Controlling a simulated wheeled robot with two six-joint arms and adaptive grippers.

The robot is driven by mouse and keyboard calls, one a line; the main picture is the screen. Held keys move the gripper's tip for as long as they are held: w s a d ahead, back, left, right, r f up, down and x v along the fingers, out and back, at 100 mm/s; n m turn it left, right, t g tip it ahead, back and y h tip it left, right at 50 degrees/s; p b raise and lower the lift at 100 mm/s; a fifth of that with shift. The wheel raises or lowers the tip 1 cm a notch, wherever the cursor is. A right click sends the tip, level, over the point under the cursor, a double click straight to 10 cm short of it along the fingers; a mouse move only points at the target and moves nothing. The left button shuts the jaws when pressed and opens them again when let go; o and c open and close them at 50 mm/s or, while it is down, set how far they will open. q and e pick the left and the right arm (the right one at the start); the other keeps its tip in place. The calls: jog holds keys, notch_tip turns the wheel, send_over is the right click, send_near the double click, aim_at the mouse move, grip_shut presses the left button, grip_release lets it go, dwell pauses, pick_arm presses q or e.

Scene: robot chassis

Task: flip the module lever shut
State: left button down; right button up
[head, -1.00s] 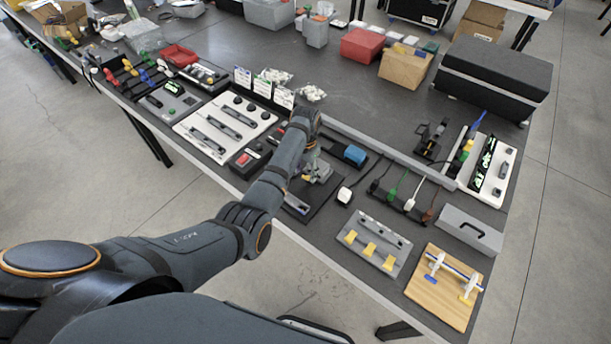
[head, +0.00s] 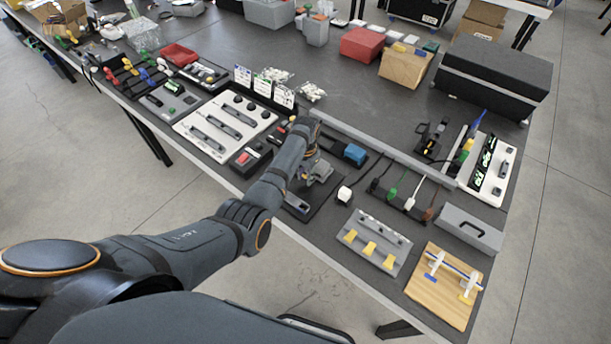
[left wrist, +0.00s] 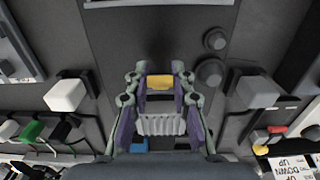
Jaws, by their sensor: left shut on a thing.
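My left gripper (head: 317,172) is over the dark base plate (head: 322,197) near the table's front edge, and my forearm hides part of that plate. In the left wrist view, the fingers of my left gripper (left wrist: 158,95) stand on both sides of a yellow-ended piece (left wrist: 160,82), which looks like the module lever, and are shut on it. A light ribbed grey part (left wrist: 160,124) shows between the fingers, closer to the camera. The lever's angle cannot be told. My right gripper is in neither view.
A blue block (head: 355,154) and a white block (head: 344,194) are right of the gripper. A grey fixture with yellow tabs (head: 374,243) and a wooden board (head: 444,287) lie further right. A white panel (head: 224,125) is to the left. A grey rail (head: 385,152) runs behind.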

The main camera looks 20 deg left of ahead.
pick_arm(q)
jog(key=t+p, duration=0.1)
jog(key=p, duration=0.1)
jog(key=s+t+p, duration=0.1)
jog(key=p, duration=0.2)
jog(key=shift+a+f+h, duration=0.2)
jog(key=shift+f+h, duration=0.05)
jog(key=shift+h, duration=0.15)
jog(key=shift+f+t+h+p, duration=0.35)
jog(key=shift+f+t, duration=0.1)
jog(key=shift+t, duration=0.45)
jog(key=c, duration=1.1)
grip_release()
jog(key=v, duration=1.2)
